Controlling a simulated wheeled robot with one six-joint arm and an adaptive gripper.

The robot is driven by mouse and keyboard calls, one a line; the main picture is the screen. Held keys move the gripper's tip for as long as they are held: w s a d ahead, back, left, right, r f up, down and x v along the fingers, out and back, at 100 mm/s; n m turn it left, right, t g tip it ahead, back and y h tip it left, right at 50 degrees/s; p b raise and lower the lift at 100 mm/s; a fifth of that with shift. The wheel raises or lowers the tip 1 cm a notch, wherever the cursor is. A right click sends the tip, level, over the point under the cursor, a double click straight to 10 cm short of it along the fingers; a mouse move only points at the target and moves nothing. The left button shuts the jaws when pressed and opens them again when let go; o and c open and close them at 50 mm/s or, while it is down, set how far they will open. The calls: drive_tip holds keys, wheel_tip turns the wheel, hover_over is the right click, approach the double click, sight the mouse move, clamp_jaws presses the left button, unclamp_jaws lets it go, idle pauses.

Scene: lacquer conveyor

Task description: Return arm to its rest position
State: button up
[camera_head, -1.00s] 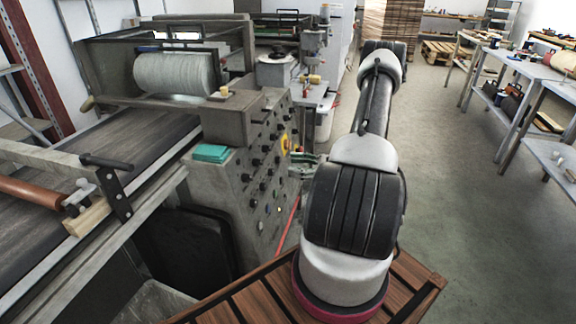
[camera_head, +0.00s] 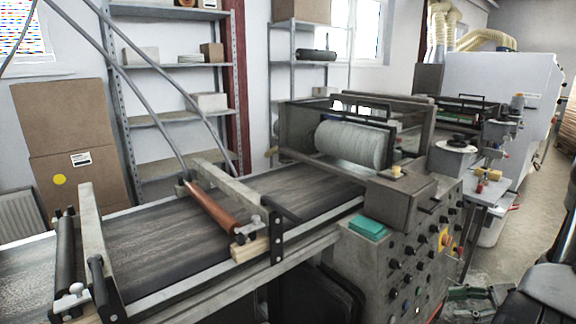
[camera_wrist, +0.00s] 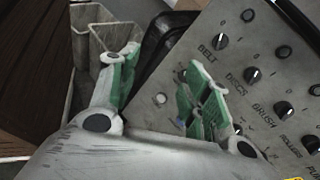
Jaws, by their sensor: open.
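My gripper (camera_wrist: 160,88) is open and empty in the wrist view, its two green-padded fingers apart. It is in front of the grey control panel (camera_wrist: 205,35), whose black knobs carry labels such as BELT and BRUSH. I cannot tell how far the fingertips are from the panel. In the head view the green fingers of my gripper (camera_head: 468,293) show low at the right, beside the machine's panel (camera_head: 385,268). Part of my arm (camera_head: 545,295) is cut off at the lower right corner.
A conveyor belt (camera_head: 150,245) with a reddish roller (camera_head: 212,208) runs across the left. A teal block (camera_head: 368,228) sits on the machine. Metal shelves (camera_head: 165,65) and cardboard boxes (camera_head: 75,150) stand behind.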

drive_tip(key=s+a+r+n+g+h, duration=0.1)
drive_tip(key=s+r+n+g+h, duration=0.2)
drive_tip(key=r, duration=0.4)
drive_tip(key=s+a+r+n+g+h, duration=0.1)
drive_tip(key=s+r+n+g+h, duration=0.2)
drive_tip(key=r+n, duration=0.35)
drive_tip(key=s+a+r+n+g+h, duration=0.1)
drive_tip(key=s+r+n+h, duration=0.25)
drive_tip(key=r, duration=0.35)
drive_tip(key=s+a+r+n+t+h, duration=0.1)
drive_tip(key=a+r+n+t+h, duration=0.2)
drive_tip(key=r, duration=1)
drive_tip(key=a+n+t, duration=0.3)
drive_tip(key=a, duration=0.1)
drive_tip(key=shift+s+a+r+n, duration=0.2)
drive_tip(key=shift+a+r+n, duration=0.1)
drive_tip(key=shift+n, duration=0.1)
drive_tip(key=shift+h, duration=0.25)
